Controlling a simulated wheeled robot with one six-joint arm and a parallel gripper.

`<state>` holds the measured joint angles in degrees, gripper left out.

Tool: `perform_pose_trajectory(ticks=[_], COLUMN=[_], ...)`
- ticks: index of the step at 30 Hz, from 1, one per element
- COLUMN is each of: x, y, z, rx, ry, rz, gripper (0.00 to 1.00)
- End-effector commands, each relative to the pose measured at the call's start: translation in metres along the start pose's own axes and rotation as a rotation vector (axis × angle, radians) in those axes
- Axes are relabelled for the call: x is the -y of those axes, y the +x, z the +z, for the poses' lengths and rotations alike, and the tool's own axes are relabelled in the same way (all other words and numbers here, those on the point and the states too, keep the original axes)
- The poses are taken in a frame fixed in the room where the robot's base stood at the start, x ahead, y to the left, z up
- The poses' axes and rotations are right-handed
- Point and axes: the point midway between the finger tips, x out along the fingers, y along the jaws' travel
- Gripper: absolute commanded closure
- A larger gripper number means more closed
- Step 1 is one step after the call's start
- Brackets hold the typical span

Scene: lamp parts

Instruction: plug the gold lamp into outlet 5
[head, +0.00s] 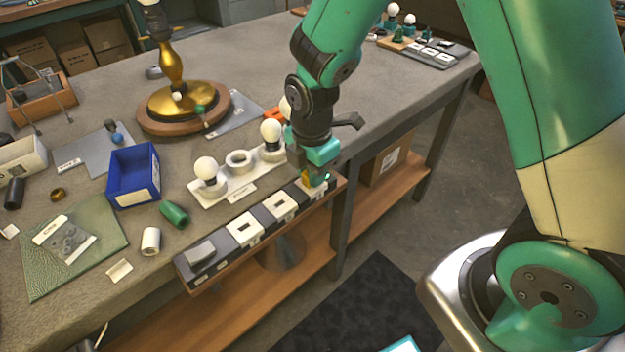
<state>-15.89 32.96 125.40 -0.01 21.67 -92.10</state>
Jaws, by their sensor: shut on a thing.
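The gold lamp (172,66) stands upright on a round wooden base (158,123) at the back left of the table. A dark outlet strip (215,268) runs along the table's front edge, with white slotted sockets (244,229) on it. My gripper (314,182) points down at the strip's right end, shut on a small yellowish piece (313,186) that looks like a plug. The piece is low over the strip, touching or nearly so; the jaws hide most of it. I cannot read outlet numbers or tell whether the piece is seated. No lamp cord is clearly traceable.
A white holder with bulbs (240,190) stands just behind the strip. A blue bin (134,177), a green cylinder (174,214), a white cylinder (151,241) and a green mat (60,272) lie to the left.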

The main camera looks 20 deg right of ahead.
Motion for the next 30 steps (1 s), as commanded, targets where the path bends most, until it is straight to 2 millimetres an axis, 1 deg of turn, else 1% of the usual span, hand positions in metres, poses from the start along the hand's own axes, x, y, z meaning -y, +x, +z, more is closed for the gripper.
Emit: perform_pose_trajectory(ticks=[4, 5, 6, 8, 9, 17, 20, 23, 26, 30], x=[0.001, 0.001, 0.001, 0.001, 0.001, 0.000, 0.000, -0.001, -0.002, -0.002], y=[0.001, 0.001, 0.001, 0.001, 0.001, -0.001, -0.007, -0.022, -0.045, -0.082], z=[0.000, 0.000, 0.000, 0.000, 0.000, 0.000, 0.000, 0.000, 0.000, 0.000], rx=[0.000, 0.000, 0.000, 0.000, 0.000, 0.000, 0.000, 0.000, 0.000, 0.000], ry=[0.000, 0.000, 0.000, 0.000, 0.000, 0.000, 0.000, 0.000, 0.000, 0.000], rz=[-0.002, -0.002, -0.002, -0.002, -0.002, 0.000, 0.001, 0.004, 0.007, 0.007], gripper=[1.00, 0.73, 0.64, 0.50, 0.46, 0.46, 0.46, 0.46, 0.46, 0.46])
